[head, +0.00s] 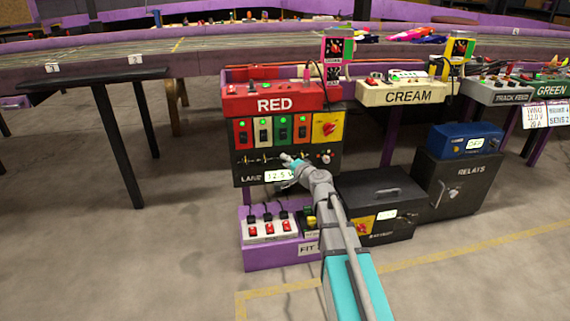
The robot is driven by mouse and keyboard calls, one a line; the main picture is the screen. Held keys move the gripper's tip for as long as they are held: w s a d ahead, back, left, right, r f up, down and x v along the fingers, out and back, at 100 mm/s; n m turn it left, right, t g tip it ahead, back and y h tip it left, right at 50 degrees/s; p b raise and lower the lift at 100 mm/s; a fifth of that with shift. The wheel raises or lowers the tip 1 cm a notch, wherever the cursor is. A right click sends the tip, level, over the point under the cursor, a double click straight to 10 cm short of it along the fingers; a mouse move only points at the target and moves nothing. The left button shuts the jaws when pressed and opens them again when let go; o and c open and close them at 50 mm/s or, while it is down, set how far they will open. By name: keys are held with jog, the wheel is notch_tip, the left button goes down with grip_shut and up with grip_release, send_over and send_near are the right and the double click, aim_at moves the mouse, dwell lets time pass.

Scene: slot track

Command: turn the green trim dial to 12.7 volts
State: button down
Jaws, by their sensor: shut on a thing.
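The black lane panel (246,169) hangs under the red RED box (277,104). My gripper (288,160) reaches its front from below right and is shut at the panel's middle. The green trim dial cannot be made out; the fingers cover the spot where they close, which fits a small knob there. A white readout (279,176) just below left of the fingers seems to show 12.5, its right end partly covered by my gripper.
A small knob (325,158) sits right of the gripper. Above are coloured switch plates (262,132) and a yellow plate with a red knob (328,128). A purple box with red switches (268,229) stands below. A black case (378,190) stands close right of my arm.

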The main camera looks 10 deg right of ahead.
jog(key=shift+d, duration=0.1)
jog(key=c, duration=0.5)
grip_release()
jog(key=shift+s, duration=0.1)
